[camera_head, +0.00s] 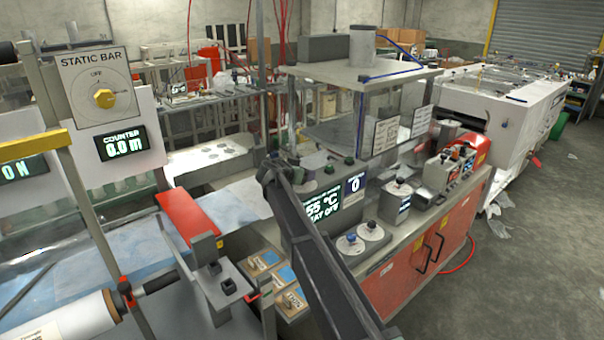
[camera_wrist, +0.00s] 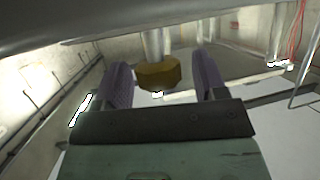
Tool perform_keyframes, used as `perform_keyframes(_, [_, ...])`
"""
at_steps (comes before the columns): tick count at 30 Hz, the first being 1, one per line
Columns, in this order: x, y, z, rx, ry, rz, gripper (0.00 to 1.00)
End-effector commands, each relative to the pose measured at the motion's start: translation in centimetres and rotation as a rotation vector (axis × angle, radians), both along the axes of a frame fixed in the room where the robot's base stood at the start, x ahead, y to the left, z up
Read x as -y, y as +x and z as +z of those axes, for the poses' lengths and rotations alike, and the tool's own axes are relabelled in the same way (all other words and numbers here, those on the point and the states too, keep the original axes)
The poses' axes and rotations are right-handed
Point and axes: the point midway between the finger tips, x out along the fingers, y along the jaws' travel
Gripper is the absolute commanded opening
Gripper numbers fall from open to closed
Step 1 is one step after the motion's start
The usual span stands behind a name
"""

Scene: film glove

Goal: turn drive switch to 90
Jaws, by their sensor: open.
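In the wrist view a dark yellow faceted knob (camera_wrist: 158,76) on a pale shaft shows between the two purple fingers of my gripper (camera_wrist: 160,68). The gripper is open, with a gap visible on both sides of the knob; whether the fingers reach around it in depth I cannot tell. No label shows there, so I cannot confirm that it is the drive switch. My dark arm crosses the lower middle of that view; my gripper's fingers cannot be made out there.
A counter display (camera_head: 122,142) reads 0.0 m below the static bar panel. A red bar (camera_head: 188,213) and an orange cabinet (camera_head: 425,255) stand nearby. Grey floor (camera_head: 545,250) is open at right.

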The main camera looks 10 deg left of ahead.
Motion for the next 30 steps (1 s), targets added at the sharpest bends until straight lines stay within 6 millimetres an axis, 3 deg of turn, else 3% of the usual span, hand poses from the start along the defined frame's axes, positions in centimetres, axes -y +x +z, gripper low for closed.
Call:
perform_keyframes(5, [-0.4, -0.6, 0.5, 0.000, 0.000, 0.001, 0.65])
perform_keyframes(18, [-5.0, -7.9, 4.2, 0.000, 0.000, 0.001, 0.65])
perform_keyframes(30, [-5.4, -8.4, 4.1, -0.007, -0.010, 0.005, 0.65])
